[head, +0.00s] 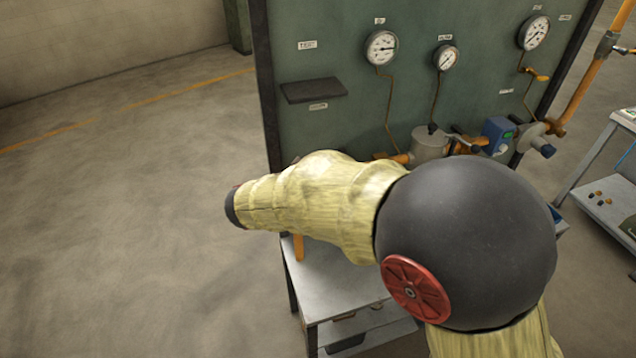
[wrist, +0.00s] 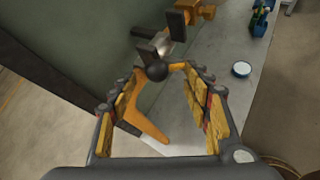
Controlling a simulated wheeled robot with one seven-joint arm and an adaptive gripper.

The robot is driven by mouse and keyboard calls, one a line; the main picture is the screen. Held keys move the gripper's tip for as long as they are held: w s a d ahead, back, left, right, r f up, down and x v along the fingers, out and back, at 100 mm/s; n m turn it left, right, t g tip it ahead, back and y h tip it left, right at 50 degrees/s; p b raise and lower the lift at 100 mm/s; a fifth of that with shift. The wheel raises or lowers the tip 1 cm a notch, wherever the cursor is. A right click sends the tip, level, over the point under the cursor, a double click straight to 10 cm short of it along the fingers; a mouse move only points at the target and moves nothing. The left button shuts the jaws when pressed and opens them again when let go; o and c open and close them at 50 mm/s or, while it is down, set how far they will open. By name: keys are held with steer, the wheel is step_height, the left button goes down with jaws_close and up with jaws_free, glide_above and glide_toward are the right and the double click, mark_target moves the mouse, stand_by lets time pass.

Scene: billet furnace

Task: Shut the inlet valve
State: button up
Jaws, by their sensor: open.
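In the wrist view, my gripper (wrist: 160,84) is open, its yellow-padded fingers spread to either side. A dark round knob (wrist: 157,71) on grey-and-dark fittings shows just ahead of the fingertips; it looks like part of the inlet valve, but I cannot be sure. I cannot tell whether the fingers touch anything. In the head view my arm hides my gripper and most of this valve; only a short orange pipe piece (head: 298,247) shows under the arm.
The green panel (head: 350,105) carries several gauges, a small dark shelf (head: 313,90) and a blue device (head: 497,133). A grey bench (head: 325,280) stands below. A round tin (wrist: 241,69) lies on it. A cart (head: 610,205) stands at right. Floor at left is clear.

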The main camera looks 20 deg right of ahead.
steer(key=v, duration=1)
steer(key=shift+s+a, duration=0.1)
